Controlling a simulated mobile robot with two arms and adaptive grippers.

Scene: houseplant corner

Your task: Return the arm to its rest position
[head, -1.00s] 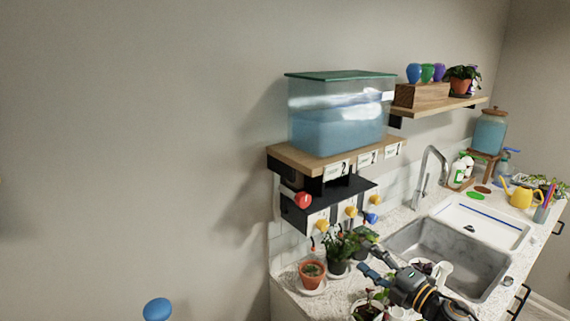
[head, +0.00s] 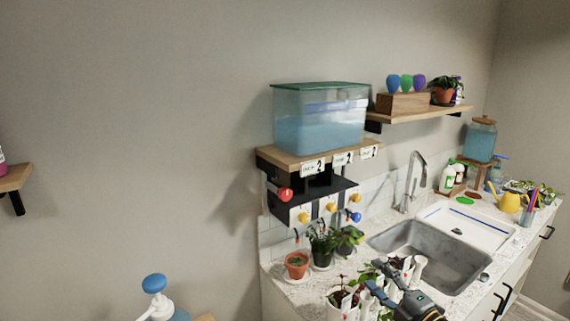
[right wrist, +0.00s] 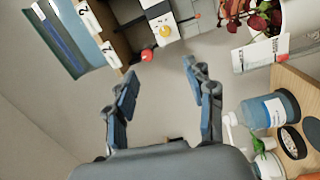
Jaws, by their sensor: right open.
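My right gripper (head: 376,279) is at the bottom of the head view, over the front of the counter by the white pots with dark-leaved plants (head: 345,298). Its fingers are apart. In the right wrist view the two fingers (right wrist: 160,70) are spread, with nothing between them but the wall beyond. My left gripper and arm are not in view.
Potted plants (head: 297,267) stand on the counter left of the sink (head: 430,257). A shelf with a water tank (head: 318,125) and valves (head: 285,194) is above. A blue-topped bottle (head: 155,284) is lower left. The wrist view shows a blue-labelled bottle (right wrist: 268,112).

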